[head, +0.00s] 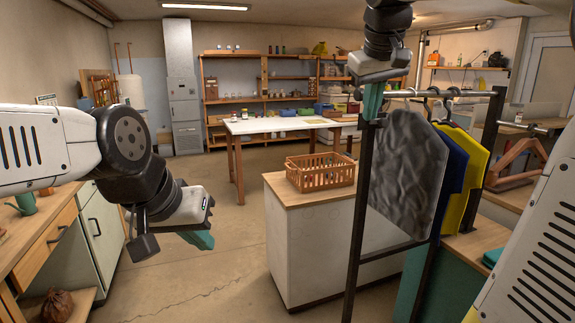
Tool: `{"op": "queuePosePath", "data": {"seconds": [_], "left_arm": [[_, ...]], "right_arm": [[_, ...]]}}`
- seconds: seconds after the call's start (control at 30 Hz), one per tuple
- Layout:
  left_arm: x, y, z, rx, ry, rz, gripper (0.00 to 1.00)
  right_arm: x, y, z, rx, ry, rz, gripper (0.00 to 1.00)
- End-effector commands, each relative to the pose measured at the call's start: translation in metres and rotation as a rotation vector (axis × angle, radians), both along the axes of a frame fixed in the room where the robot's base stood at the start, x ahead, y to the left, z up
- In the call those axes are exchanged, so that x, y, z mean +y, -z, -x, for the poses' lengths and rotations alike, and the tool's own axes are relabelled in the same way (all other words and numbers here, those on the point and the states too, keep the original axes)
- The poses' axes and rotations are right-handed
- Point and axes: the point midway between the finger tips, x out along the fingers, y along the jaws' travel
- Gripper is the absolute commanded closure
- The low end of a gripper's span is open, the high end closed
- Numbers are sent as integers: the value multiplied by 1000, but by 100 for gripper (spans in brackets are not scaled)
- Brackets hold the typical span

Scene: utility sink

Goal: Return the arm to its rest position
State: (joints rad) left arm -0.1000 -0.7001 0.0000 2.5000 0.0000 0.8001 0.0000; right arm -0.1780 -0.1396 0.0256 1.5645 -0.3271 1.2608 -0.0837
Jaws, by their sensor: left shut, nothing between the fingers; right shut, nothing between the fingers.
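My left arm reaches in from the left. Its gripper (203,240) has teal fingers, is shut and empty, and hangs tilted down over open floor beside the left counter. My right gripper (372,101) hangs at the top, right of centre, pointing down with its teal fingers shut and empty. In the picture its fingertips lie by the top of the black post of a clothes rack (360,215), just left of a grey garment (404,170). I cannot tell whether they touch the rack.
The rack also holds a blue garment (450,180) and a yellow garment (475,165). A brown basket (318,172) stands on the wood-topped white cabinet (310,240). A wooden counter (35,225) lines the left. A white-topped table (265,125) stands further back. The floor between is clear.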

Motion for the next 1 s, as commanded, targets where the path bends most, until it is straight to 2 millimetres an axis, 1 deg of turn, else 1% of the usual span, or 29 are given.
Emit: {"op": "queuePosePath", "data": {"seconds": [0.03,0.17,0.2,0.27,0.3,0.4,0.5,0.63,1.0], "left_arm": [[0,0,0,0,0,0,100],[0,0,0,0,0,0,100],[0,0,0,0,0,0,100],[0,0,0,0,0,0,100],[0,0,0,0,0,0,100],[0,0,0,0,0,0,100],[0,0,0,0,0,0,100],[0,0,0,0,0,0,100],[0,0,0,0,0,0,100]], "right_arm": [[1,16,23,-1,1,-34,100],[11,65,73,-8,17,-136,100],[15,81,88,-11,24,-168,100],[21,105,111,-14,39,-214,100],[24,120,124,-17,50,-244,100],[32,155,153,-21,79,-305,100],[38,180,172,-24,101,-348,100],[42,195,184,-25,118,-373,100],[42,196,185,-25,119,-375,100]]}}
